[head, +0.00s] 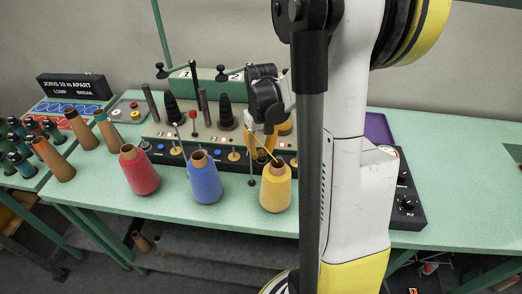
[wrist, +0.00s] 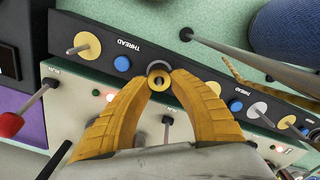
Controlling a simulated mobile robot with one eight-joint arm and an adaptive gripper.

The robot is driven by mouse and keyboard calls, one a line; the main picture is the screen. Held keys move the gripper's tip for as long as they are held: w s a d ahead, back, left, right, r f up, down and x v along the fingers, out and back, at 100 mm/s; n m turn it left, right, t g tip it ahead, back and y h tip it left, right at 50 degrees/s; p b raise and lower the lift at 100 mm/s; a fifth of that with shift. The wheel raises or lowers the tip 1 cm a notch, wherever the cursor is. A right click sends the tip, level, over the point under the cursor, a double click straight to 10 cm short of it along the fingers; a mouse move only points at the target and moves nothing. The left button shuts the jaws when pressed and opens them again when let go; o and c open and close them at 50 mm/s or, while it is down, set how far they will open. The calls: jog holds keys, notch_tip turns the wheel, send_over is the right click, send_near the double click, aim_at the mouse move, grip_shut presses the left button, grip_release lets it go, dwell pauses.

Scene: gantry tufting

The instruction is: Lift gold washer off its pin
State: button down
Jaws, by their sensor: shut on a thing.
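My gripper (wrist: 160,80) has its two yellow fingers shut on a gold washer (wrist: 160,84), gripped at its edges in the wrist view. A grey ring (wrist: 158,67) shows just behind the washer, against the dark THREAD panel. The washer's hole faces the camera; I cannot tell whether its pin is still inside. In the head view my gripper (head: 263,152) reaches down to the panel front behind the yellow cone, and the held washer is hidden there. Another gold disc (wrist: 83,46) sits on a separate pin of the panel.
Red (head: 140,172), blue (head: 204,180) and yellow (head: 275,188) thread cones stand along the table front, the yellow one close to my gripper. A thin dark rod (wrist: 250,52) stands near the panel. Blue buttons (wrist: 122,64) and other discs line the panel.

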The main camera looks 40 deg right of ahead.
jog(key=shift+r, duration=0.15)
notch_tip(320, 180, up, 7)
jog(key=p, duration=0.5)
dwell(0.6)
dwell(0.3)
